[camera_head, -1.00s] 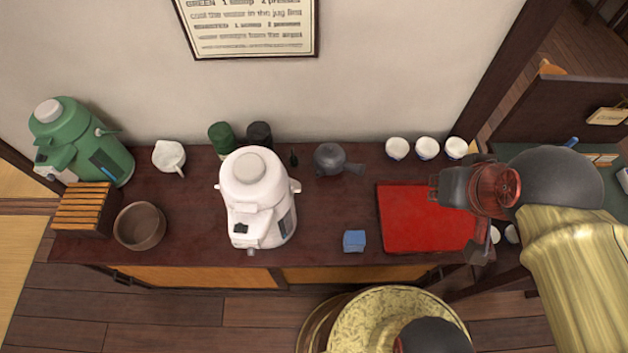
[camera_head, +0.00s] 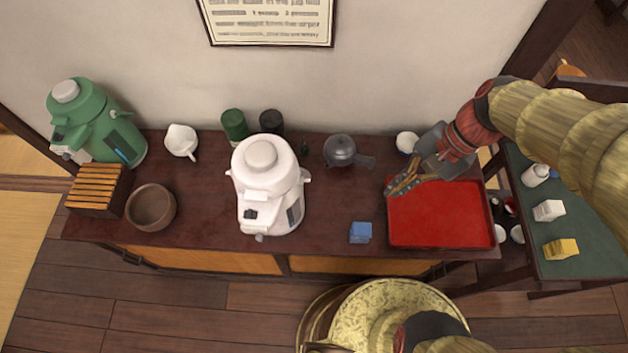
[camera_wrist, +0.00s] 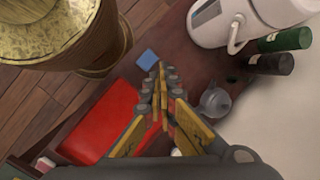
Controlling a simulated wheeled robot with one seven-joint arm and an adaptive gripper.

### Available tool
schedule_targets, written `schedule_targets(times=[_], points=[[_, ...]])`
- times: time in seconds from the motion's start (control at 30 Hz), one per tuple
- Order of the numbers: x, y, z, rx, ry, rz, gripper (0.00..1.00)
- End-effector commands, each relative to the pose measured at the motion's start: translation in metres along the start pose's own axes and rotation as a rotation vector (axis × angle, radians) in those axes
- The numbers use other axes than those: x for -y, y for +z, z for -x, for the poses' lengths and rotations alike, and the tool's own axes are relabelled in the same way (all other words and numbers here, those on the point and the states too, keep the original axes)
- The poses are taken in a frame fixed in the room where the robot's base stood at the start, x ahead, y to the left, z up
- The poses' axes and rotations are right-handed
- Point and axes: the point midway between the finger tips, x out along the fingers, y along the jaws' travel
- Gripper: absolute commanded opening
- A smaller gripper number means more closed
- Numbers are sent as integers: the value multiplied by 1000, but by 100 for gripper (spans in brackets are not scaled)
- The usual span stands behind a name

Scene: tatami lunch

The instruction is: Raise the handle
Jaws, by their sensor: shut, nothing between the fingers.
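A white air pot (camera_head: 266,190) stands mid-counter. In the wrist view, its body (camera_wrist: 225,18) is at the top, with a white loop handle (camera_wrist: 236,38) hanging low against its side. A green air pot (camera_head: 95,125) stands at the far left; its handle's position is hard to make out. My gripper (camera_head: 397,187) is above the upper left edge of the red tray, pointing left, well to the right of the white pot. The wrist view also shows my gripper (camera_wrist: 161,72), its fingers together and empty, apart from both pots.
The red tray (camera_head: 440,225) and a blue block (camera_head: 361,232) lie right of the white pot. A grey teapot (camera_head: 340,151), dark canisters (camera_head: 271,122) and a white cup (camera_head: 407,142) line the back. A brown bowl (camera_head: 151,207) sits left. The counter between white pot and tray is mostly clear.

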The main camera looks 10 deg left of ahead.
Motion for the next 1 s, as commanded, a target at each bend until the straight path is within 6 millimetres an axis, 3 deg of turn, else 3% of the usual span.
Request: schedule_targets(times=[0.6,1.0], points=[[46,-41,-126,739,-48,-853,0],[54,-70,-199,1127,-46,-1311,0]])
